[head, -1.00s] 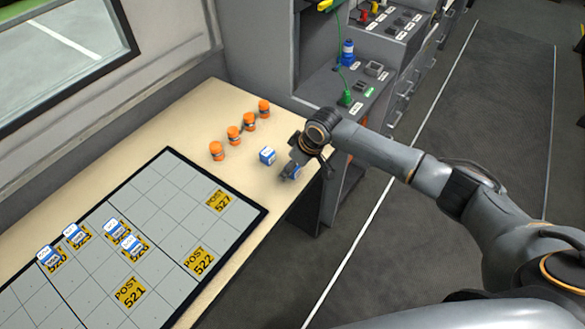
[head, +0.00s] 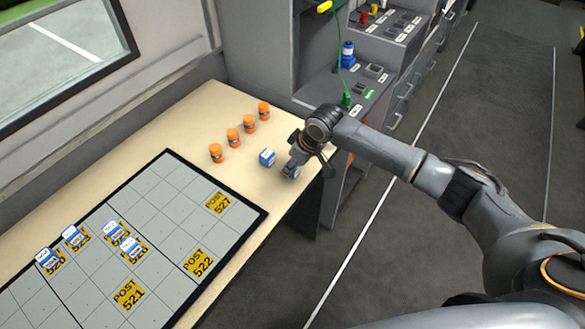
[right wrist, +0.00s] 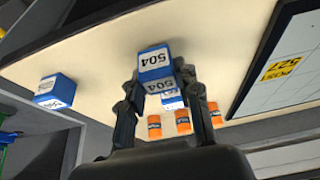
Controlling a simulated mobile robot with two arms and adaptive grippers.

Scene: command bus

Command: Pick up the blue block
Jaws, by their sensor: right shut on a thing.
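My right gripper (head: 292,169) is over the table's right end in the head view. It also shows in the right wrist view (right wrist: 157,82), where its fingers are shut on a blue block (right wrist: 155,60) with a white label reading 504. In the head view this block (head: 290,171) is partly hidden by the gripper. Another blue block (head: 267,157) stands just left of the gripper. A further blue block with a white label (right wrist: 54,91) stands apart at the left of the wrist view. My left gripper is not in view.
Several orange cylinders (head: 233,137) stand in a row behind the blocks. A grey gridded board (head: 165,235) with yellow POST labels covers the near-left table and bears several blue-white blocks (head: 75,236). A grey cabinet (head: 262,50) rises behind the table's right end.

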